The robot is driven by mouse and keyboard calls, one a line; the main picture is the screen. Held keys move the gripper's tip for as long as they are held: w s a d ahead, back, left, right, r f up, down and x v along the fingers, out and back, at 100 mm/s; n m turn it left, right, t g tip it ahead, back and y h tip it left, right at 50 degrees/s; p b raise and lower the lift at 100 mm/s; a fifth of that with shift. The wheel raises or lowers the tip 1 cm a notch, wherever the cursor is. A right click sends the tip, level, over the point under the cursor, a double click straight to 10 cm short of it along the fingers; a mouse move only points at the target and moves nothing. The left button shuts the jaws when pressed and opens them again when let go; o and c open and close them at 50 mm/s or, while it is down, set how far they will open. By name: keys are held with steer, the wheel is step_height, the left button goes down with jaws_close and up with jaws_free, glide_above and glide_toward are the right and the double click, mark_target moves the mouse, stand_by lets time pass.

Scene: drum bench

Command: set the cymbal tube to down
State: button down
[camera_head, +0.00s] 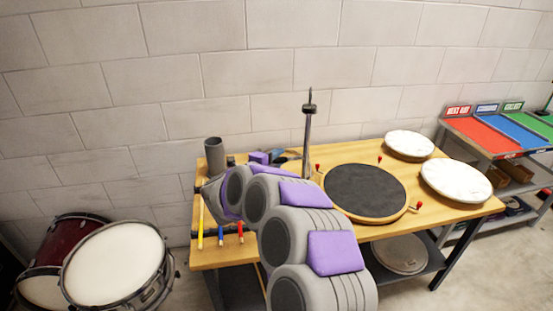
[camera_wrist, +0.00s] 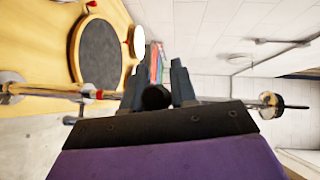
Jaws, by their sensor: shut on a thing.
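The cymbal tube (camera_head: 307,135) stands upright at the back of the wooden bench, with a dark fitting and a thin rod at its top. It also crosses the wrist view sideways (camera_wrist: 110,95), with its top fitting (camera_wrist: 270,105) at the right. My gripper (camera_wrist: 158,82) is at the tube, its two dark fingers on either side of a dark round part there. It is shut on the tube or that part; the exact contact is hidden. In the head view my arm covers the gripper and the tube's lower end.
A dark round pad (camera_head: 365,191) and two white drum pads (camera_head: 409,145) (camera_head: 455,181) lie on the bench (camera_head: 436,225). A grey cup (camera_head: 214,156) stands at its back left. Drums (camera_head: 115,265) stand on the floor at left. A rack with coloured trays (camera_head: 474,133) is at right.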

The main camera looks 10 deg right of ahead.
step_height(320, 180, down, 9)
steer(key=b, duration=0.3)
steer(key=shift+s+r, duration=0.15)
steer(key=c, duration=1)
jaws_free()
steer(key=p+v, duration=0.2)
steer(key=v, duration=1.5)
steer(key=shift+p, duration=0.35)
steer(key=shift+a, duration=0.1)
